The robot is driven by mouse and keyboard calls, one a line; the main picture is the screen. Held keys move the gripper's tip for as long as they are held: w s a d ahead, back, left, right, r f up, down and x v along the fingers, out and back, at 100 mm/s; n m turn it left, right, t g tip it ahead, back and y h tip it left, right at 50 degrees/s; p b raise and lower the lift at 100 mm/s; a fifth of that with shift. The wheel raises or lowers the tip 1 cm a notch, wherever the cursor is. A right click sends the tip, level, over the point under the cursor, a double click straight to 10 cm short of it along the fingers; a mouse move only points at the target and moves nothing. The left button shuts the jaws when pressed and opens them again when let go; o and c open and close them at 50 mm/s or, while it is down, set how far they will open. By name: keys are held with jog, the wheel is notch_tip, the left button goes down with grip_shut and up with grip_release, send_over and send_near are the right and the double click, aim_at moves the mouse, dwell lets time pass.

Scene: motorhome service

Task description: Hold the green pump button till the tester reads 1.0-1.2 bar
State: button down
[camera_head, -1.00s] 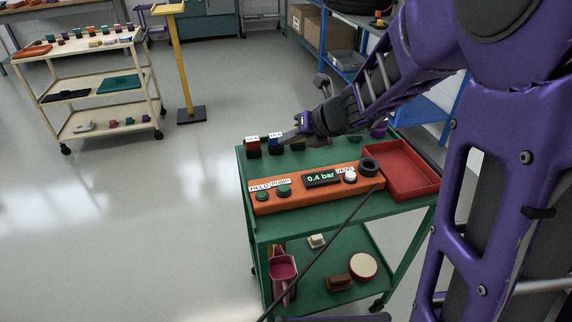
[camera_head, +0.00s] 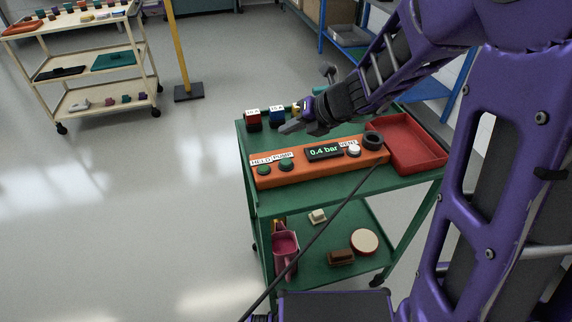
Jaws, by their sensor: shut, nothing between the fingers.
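The orange tester (camera_head: 318,168) lies on the top of the green trolley. Its display (camera_head: 323,152) reads 0.4 bar. The green pump button (camera_head: 287,165) is right of another round green part (camera_head: 263,169), under labels that read HELD and PUMP. A white button (camera_head: 353,149) sits under the VENT label. My gripper (camera_head: 286,128) is shut and empty. In the picture it is just above and behind the pump button, apart from it; its exact height is hard to tell.
A dark ring (camera_head: 373,140) is at the tester's right end. A red tray (camera_head: 413,145) fills the trolley's right side.

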jog(key=b, duration=0.5)
send_over(289, 164)
notch_tip(289, 164, down, 6)
jog(key=shift+w+f, duration=0.1)
jog(key=shift+f+b, duration=0.35)
jog(key=shift+f, duration=0.05)
dwell(1.2)
jog(key=shift+f, duration=0.4)
jog(key=shift+f, duration=0.5)
dwell(1.6)
dwell(0.8)
jog(key=shift+r+p, duration=0.85)
jog(key=shift+r, duration=0.1)
notch_tip(289, 164, up, 5)
jog(key=p, duration=0.5)
